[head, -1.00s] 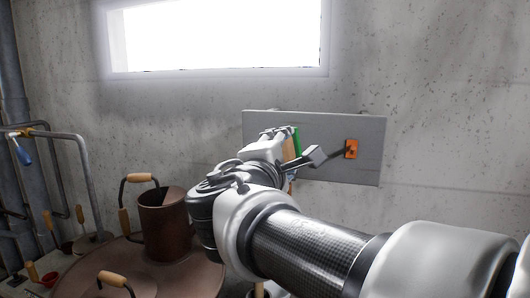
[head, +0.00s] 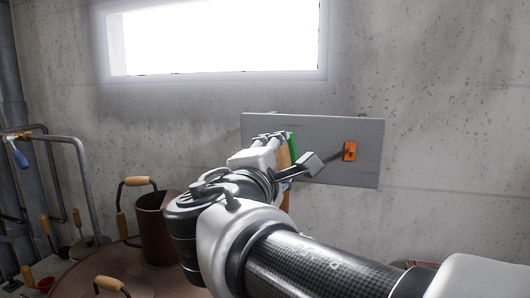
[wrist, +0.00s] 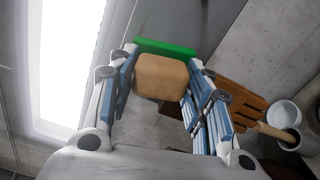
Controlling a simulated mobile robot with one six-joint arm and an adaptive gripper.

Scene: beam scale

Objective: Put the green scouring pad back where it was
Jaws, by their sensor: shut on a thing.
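My gripper (wrist: 163,60) is shut on a tan block (wrist: 162,77) with a bright green layer, the green scouring pad (wrist: 165,47), at its far side. The block sits between the two fingers in the wrist view. In the head view my gripper (head: 272,138) is in front of the grey wall panel (head: 335,125), and the green edge (head: 293,147) shows as a thin upright strip by the tan side. I cannot tell whether the pad touches the panel.
An orange switch-like piece (head: 350,152) is on the panel, right of my gripper. A brown pot (head: 153,225) stands lower left near bent pipes (head: 85,175). The wrist view shows a slotted wooden spatula (wrist: 240,104) and white containers (wrist: 284,114) at right. A bright window (head: 215,38) is above.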

